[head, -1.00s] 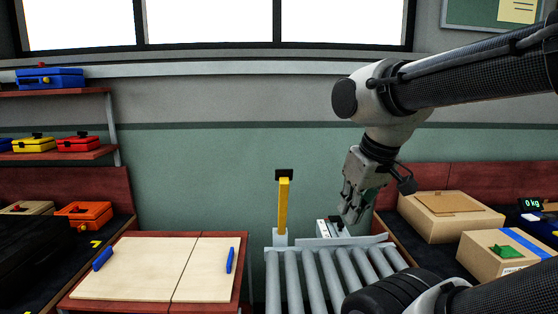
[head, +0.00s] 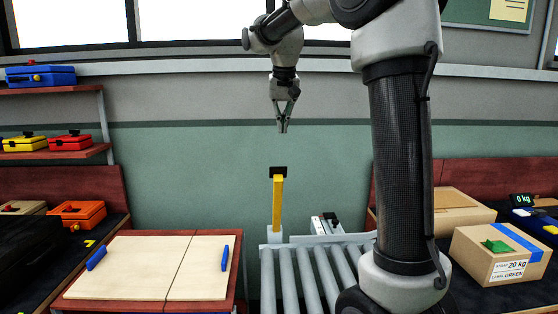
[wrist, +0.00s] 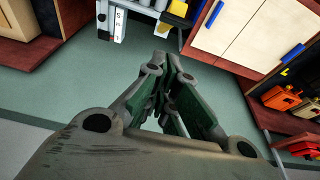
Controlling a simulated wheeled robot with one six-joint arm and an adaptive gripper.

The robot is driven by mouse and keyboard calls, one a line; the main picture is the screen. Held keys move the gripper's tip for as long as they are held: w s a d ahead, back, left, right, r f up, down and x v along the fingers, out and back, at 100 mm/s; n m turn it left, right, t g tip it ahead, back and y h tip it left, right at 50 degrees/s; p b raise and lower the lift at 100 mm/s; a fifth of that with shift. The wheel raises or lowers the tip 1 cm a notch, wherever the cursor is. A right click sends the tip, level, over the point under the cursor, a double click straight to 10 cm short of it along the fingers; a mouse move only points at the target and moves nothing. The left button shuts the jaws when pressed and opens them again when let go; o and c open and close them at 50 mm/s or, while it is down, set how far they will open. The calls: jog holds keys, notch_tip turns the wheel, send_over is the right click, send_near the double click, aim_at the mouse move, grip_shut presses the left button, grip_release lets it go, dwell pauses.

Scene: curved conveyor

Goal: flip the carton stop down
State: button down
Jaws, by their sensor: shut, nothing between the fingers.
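The carton stop (head: 277,202) is a yellow upright bar with a black cap, standing at the left end of the grey roller conveyor (head: 268,265) in the head view. My gripper (head: 283,130) is shut and empty, pointing down, above the black cap with a clear gap between them. In the wrist view my gripper (wrist: 163,55) shows its fingers together with nothing between them. A yellow piece, likely part of the stop (wrist: 178,9), shows at the top edge there; the rest of it is cut off.
A wooden two-panel board with blue handles (head: 150,268) lies left of the conveyor. A small white box (head: 318,226) sits beside the stop. Cartons (head: 497,255) stand on the right bench. Toolboxes (head: 77,213) are at the left. The wall behind the stop is bare.

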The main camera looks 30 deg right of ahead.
jog(key=w, duration=0.2)
jog(key=shift+w+f, duration=0.1)
jog(key=shift+w, duration=0.2)
jog(key=shift+s+a+f, duration=0.1)
jog(key=shift+s+f, duration=0.1)
jog(key=shift+f, duration=2.7)
jog(key=shift+s+f, duration=0.15)
jog(key=shift+f, duration=2.75)
